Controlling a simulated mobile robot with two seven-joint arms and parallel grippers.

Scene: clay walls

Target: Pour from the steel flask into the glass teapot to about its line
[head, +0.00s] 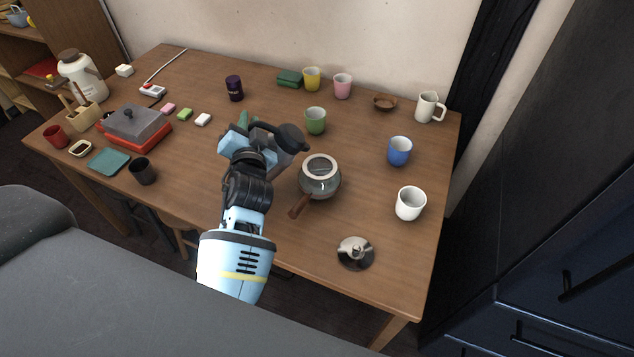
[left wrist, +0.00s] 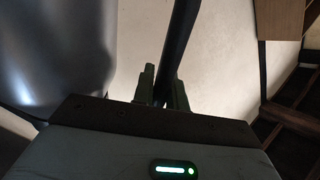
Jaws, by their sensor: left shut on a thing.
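The steel flask (head: 284,158) is above the table just left of the glass teapot (head: 320,187), its dark top toward the teapot. It seems tilted; my wrist hides much of it. My left gripper (head: 250,126) is shut on its dark handle. In the left wrist view the dark handle (left wrist: 178,45) runs between the green fingers (left wrist: 161,92), beside the shiny flask body (left wrist: 60,50). The teapot stands open, with a pale rim and a wooden handle toward the front. I see no stream; the line and level are too small to tell. My right gripper is not in view.
A teapot lid (head: 355,254) lies near the front edge. A green cup (head: 316,121) stands behind the teapot, a blue cup (head: 399,152) and a white cup (head: 410,204) to its right. A dark cup (head: 143,171) and a red-based grey box (head: 135,128) are at left.

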